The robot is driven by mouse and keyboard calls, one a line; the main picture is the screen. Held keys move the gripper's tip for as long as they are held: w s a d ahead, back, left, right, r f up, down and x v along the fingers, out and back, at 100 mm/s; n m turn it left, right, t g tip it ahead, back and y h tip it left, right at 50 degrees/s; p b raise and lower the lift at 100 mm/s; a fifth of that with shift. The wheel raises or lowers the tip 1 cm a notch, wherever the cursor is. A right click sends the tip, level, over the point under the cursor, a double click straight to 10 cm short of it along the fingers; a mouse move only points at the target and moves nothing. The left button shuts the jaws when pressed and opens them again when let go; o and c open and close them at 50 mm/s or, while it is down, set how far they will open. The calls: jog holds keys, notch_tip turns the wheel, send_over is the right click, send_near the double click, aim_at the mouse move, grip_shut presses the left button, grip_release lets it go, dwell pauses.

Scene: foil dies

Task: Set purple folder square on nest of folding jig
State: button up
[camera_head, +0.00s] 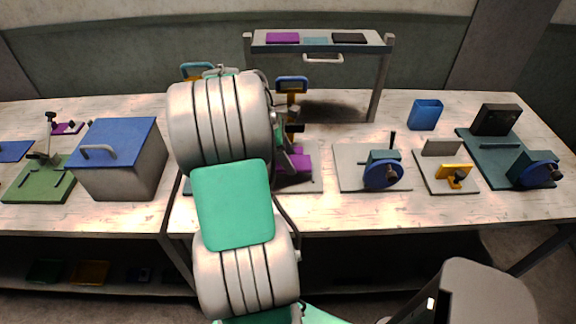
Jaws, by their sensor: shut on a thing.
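A purple piece (300,158), which looks like the purple folder, shows just right of my arm, low over a pale base plate (315,180). My gripper (287,155) is mostly hidden behind my own arm and appears shut on this piece. The piece's far side and lower edge are partly hidden, so I cannot tell whether it touches the plate or lies square. I cannot tell for certain which fixture is the folding jig. The one at the gripper is largely covered by my arm, with a blue-topped post (291,85) behind.
A raised shelf (370,39) stands behind, with purple, teal and black flat pieces. Right are a blue-wheel fixture (382,170), a yellow clamp fixture (455,175), a blue cup (425,114) and a teal-based fixture (500,160). Left are a blue-lidded box (120,170) and green-based fixture (35,185).

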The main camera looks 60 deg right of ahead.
jog(key=shift+w+d+f, duration=0.1)
jog(key=shift+d+f, duration=0.05)
jog(key=shift+f, duration=0.6)
jog(key=shift+w+d+f, duration=0.1)
jog(key=shift+d+f, duration=0.1)
jog(key=shift+f, duration=0.5)
jog(key=shift+w+d+f, duration=0.1)
jog(key=shift+d+f, duration=0.05)
jog(key=shift+f, duration=0.6)
jog(key=shift+f, duration=0.15)
jog(key=o, duration=1.4)
